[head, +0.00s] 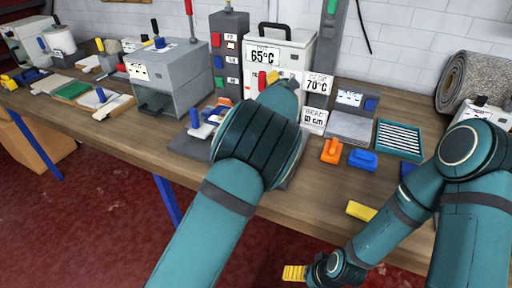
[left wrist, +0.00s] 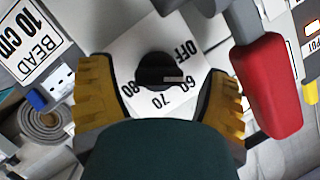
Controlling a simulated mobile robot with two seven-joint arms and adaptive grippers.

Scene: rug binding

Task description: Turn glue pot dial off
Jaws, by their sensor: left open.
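The glue pot (head: 297,47) is a white box with a dark handle and a 65 °C sign, at the back of the bench. Its black dial (left wrist: 152,68) sits on a white face marked OFF, 60, 70 and 80. The pale pointer line faces the 60 mark, below OFF in the left wrist view. My left gripper (left wrist: 160,80) is open, with one yellow finger on each side of the dial; I see no clear contact. In the head view my left arm hides the dial. My right gripper (head: 295,272) is low at the bench's front; its opening is unclear.
A red handle (left wrist: 272,95) is close beside my left gripper's right finger. Signs reading 70 °C (head: 319,84) and bead 10 cm (head: 314,120) stand to the right. An orange block (head: 331,151), a blue block (head: 363,159) and a striped tray (head: 399,139) lie on the bench.

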